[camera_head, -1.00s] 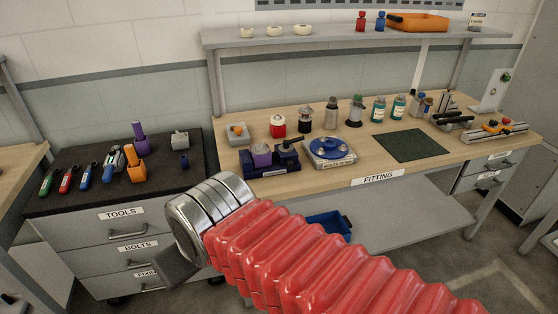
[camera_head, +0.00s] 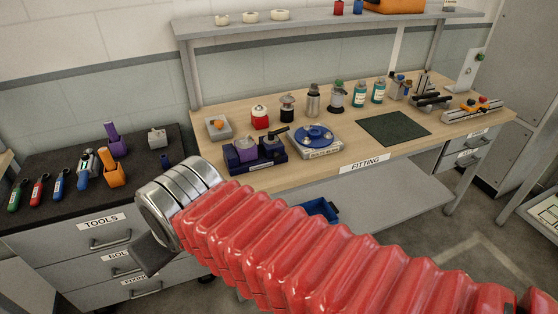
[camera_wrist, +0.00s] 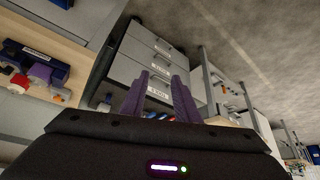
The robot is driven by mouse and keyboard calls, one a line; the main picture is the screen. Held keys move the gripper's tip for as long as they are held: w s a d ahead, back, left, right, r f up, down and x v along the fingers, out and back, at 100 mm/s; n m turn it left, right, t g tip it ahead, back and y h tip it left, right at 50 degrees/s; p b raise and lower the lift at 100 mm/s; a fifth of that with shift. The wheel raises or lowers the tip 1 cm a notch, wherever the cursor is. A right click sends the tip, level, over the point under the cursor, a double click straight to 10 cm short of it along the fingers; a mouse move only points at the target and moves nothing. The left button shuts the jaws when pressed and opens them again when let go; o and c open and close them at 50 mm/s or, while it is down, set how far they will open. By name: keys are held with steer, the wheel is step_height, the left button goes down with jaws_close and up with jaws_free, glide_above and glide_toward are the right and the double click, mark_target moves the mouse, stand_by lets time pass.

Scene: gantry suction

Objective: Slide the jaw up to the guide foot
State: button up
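My gripper (camera_wrist: 158,98) shows in the wrist view as two purple fingers, apart with nothing between them. In the head view only my silver wrist and red sleeve show in front of the bench; the fingers are hidden. A dark blue fixture (camera_head: 264,165) with a purple block (camera_head: 245,149) and a black handle (camera_head: 275,136) sits at the bench's front left. A grey rail device (camera_head: 472,112) with orange and red parts lies at the far right end. I cannot tell which parts are the jaw and the guide foot. My gripper is apart from both.
The wooden bench (camera_head: 280,182) holds a blue disc on a plate (camera_head: 314,135), several bottles and a dark green mat (camera_head: 393,128). A dark-topped tool cabinet (camera_head: 60,221) stands at left, drawers facing me.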

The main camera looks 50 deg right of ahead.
steer(key=w+d+f+m+t+h, duration=0.2)
steer(key=w+d+f+m+h, duration=0.1)
steer(key=w+d, duration=0.9)
steer(key=m+t+h, duration=0.6)
steer(key=m+t, duration=0.1)
steer(key=t, duration=0.1)
glide_toward(278, 158)
steer(key=v, duration=0.5)
steer(key=shift+r, duration=0.2)
steer(key=shift+w, duration=0.1)
steer(key=x, duration=1.3)
steer(key=shift+w+d+f, duration=0.25)
steer(key=shift+w, duration=0.05)
